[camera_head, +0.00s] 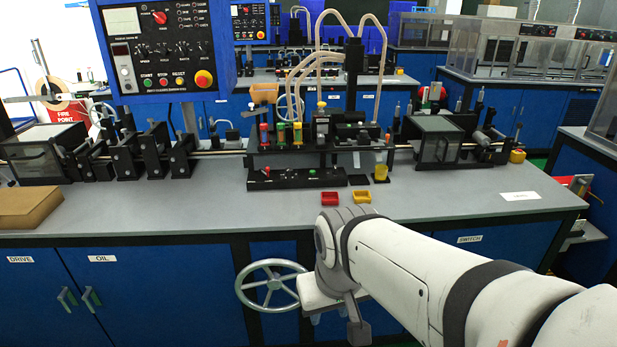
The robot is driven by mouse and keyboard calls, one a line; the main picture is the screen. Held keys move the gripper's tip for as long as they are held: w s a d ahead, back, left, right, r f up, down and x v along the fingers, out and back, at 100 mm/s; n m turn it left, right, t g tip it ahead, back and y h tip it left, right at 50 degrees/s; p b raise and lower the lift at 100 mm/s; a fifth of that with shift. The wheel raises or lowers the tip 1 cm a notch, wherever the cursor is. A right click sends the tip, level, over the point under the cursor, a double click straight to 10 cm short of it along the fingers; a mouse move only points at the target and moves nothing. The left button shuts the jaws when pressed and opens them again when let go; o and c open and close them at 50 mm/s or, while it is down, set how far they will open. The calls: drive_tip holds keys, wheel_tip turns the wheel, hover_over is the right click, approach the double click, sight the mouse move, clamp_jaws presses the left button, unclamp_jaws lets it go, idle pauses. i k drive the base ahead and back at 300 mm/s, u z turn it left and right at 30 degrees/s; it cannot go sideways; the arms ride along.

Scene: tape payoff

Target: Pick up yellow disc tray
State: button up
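A small yellow tray (362,197) sits on the grey bench top near its front edge, just right of a red tray of similar size. It looks shallow and open-topped; I cannot make out what is inside. My white arm reaches in from the lower right. My gripper (356,328) seems to be the dark end piece below the wrist, in front of the blue cabinets and below the bench edge. It is apart from the yellow tray, and its fingers are not clearly shown.
The red tray (330,198) is close beside the yellow one. A black fixture (295,178) with tubes stands right behind them. A handwheel (271,286) sticks out below the bench edge. A cardboard box (28,207) lies at far left.

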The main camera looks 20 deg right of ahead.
sight(360, 197)
drive_tip(key=i, duration=0.95)
drive_tip(key=u, duration=0.05)
